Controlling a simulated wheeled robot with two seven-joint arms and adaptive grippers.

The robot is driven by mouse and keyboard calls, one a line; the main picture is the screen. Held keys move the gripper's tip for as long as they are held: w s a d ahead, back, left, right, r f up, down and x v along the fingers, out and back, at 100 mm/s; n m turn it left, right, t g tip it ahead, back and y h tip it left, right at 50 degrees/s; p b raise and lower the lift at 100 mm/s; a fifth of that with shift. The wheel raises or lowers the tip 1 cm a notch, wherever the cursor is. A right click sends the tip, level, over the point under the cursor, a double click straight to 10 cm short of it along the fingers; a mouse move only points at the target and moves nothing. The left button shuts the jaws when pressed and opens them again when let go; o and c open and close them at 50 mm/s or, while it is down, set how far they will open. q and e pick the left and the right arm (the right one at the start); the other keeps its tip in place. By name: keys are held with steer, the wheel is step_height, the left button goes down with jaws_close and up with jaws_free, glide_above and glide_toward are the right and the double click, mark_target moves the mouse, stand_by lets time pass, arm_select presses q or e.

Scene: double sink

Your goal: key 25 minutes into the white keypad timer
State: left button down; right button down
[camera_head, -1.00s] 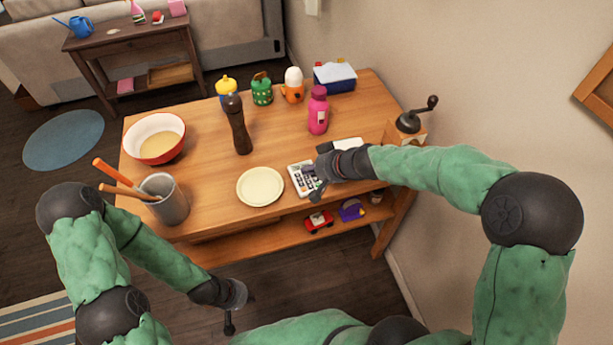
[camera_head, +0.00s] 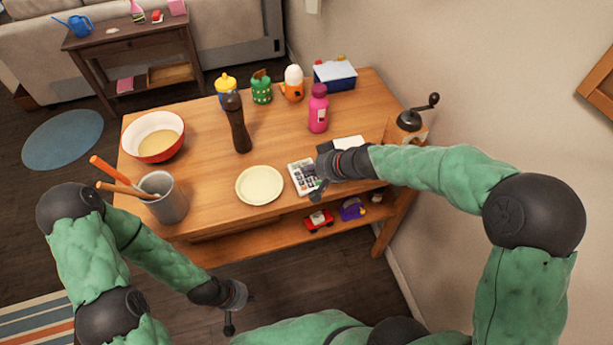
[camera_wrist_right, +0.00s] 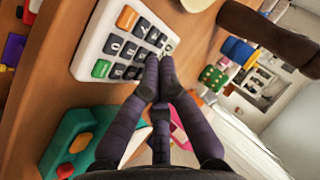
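The white keypad timer (camera_head: 299,183) lies on the wooden table, right of the cream plate.
The cream plate (camera_head: 260,185) is left of the timer. A teal box (camera_wrist_right: 62,135) with red and yellow parts is close beside it. A pink bottle (camera_head: 318,108), pepper mill (camera_head: 237,122), bowl (camera_head: 153,152) and utensil cup (camera_head: 168,203) stand around. A coffee grinder (camera_head: 410,121) is at right.

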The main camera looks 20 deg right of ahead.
mark_target(309, 176)
steer(key=shift+f+b, duration=0.35)
steer(key=shift+b, duration=0.05)
stand_by(0.9)
steer(key=shift+r+p, duration=0.4)
steer(key=shift+r, duration=0.3)
steer(key=shift+r+p, duration=1.9)
steer(key=shift+r, duration=0.65)
